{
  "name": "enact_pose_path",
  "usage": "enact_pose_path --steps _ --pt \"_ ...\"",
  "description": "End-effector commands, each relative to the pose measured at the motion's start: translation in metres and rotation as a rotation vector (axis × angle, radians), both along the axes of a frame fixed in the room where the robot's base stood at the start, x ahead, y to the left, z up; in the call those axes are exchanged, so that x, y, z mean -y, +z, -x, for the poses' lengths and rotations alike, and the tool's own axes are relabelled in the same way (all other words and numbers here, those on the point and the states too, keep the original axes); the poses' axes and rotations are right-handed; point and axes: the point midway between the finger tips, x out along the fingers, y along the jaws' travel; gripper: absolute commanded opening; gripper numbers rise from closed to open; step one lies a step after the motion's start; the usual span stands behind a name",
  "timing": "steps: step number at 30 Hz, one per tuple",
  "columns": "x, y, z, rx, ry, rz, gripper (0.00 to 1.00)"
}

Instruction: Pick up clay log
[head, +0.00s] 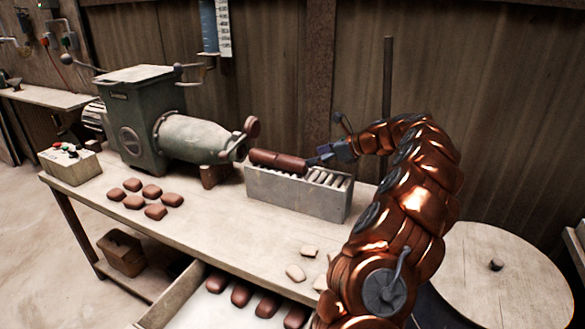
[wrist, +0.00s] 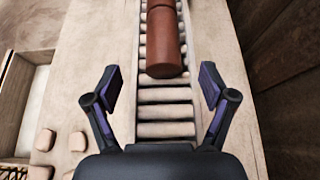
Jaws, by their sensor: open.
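A reddish-brown clay log (head: 277,161) lies on the roller conveyor (head: 290,193) in front of the extruder nozzle. In the wrist view the log (wrist: 163,45) lies lengthwise along the rollers, and a seam or cut shows across it near the top. My gripper (head: 322,158) is at the right end of the log in the head view. In the wrist view my gripper (wrist: 160,88) is open, its two fingers apart on either side of the rollers. The log's near end is between and a little ahead of the fingertips, with nothing held.
The green extruder (head: 150,115) stands on the workbench (head: 225,215) left of the conveyor. Several clay tiles (head: 148,192) lie on the bench. An open drawer (head: 215,310) holds more clay pieces. A round table (head: 510,290) stands at right. A dark pole (head: 388,95) rises behind my arm.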

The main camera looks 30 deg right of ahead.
Motion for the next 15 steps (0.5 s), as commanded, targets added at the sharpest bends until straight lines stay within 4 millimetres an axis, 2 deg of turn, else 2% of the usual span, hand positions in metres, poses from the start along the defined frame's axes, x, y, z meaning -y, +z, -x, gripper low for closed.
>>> enact_pose_path --steps 11,15 --pt "-0.013 -0.013 -0.024 0.000 0.002 0.000 0.83" --pt "-0.019 -0.019 -0.038 -0.002 0.004 0.001 0.83"
